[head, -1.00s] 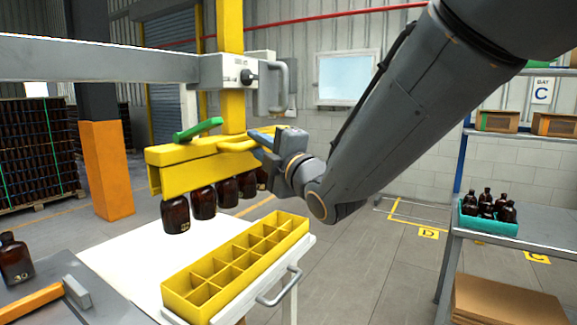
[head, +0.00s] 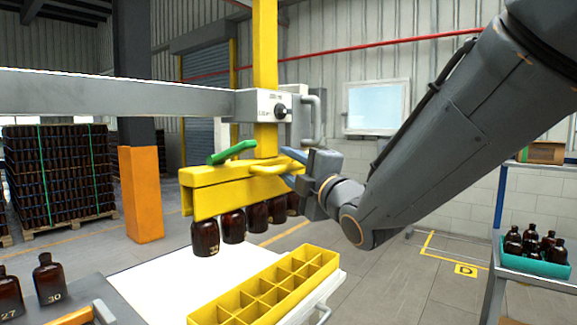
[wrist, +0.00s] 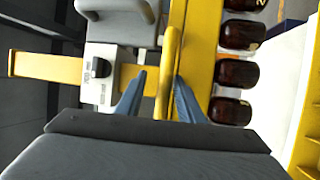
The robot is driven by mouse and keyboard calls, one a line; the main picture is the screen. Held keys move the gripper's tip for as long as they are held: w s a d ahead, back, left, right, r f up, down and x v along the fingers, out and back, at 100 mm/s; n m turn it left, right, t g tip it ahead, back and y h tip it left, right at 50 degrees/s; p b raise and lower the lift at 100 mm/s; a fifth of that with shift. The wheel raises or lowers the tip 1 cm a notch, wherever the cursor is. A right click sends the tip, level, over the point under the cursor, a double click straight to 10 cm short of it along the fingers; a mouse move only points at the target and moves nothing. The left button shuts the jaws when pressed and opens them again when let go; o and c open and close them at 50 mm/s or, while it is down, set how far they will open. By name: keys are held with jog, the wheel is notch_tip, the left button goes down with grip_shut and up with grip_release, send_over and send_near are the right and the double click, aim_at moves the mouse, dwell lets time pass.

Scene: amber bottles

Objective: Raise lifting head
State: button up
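The yellow lifting head (head: 205,200) hangs at the yellow mast (head: 265,60), with several amber bottles (head: 206,238) in a row under it. It has a green lever (head: 232,152) on top and a yellow bar handle (head: 268,169) on its near side. My gripper (head: 293,170) is at this handle. In the wrist view, the blue fingers of my gripper (wrist: 160,78) stand either side of the handle (wrist: 168,60). A gap shows at the left finger; the right finger looks close to the bar, and contact is unclear. The bottles (wrist: 237,74) show right of it.
A yellow divided crate (head: 262,298) with empty cells stands below and right of the hanging bottles. Loose bottles (head: 52,280) stand at lower left. A grey beam (head: 120,92) crosses left of the mast. A teal tray (head: 532,262) of bottles sits on the right-hand shelf.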

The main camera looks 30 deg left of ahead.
jog(key=b+v, duration=0.3)
jog(key=v, duration=0.4)
jog(key=shift+s+d, duration=0.2)
jog(key=shift+d, duration=0.2)
jog(key=shift+f, duration=0.1)
jog(key=w+d+f+m+h, duration=0.5)
jog(key=d+f+m+h, duration=0.15)
jog(key=d+f, duration=0.5)
jog(key=w+d+f+m+h, duration=0.4)
jog(key=d+f+m+h, duration=0.3)
jog(key=d+f, duration=0.5)
jog(key=s+d+f+m+g+h, duration=0.1)
jog(key=s+d+f+m+g, duration=0.15)
jog(key=d+f+m, duration=0.35)
jog(key=s+d+f+m+g+h, duration=0.1)
jog(key=s+d+f+m+g, duration=0.15)
jog(key=d, duration=0.45)
jog(key=s+d+f+m+g, duration=0.2)
jog(key=s+d+f+m, duration=0.1)
jog(key=s, duration=0.3)
jog(key=s+d+f+m+g+h, duration=0.1)
jog(key=s+d+f+m+g, duration=0.1)
jog(key=s+d, duration=0.3)
jog(key=s+f+m, duration=0.1)
jog(key=s, duration=0.1)
jog(key=shift+s+d+f+m+g, duration=0.3)
jog(key=shift+f+m, duration=0.1)
jog(key=shift+h, duration=0.25)
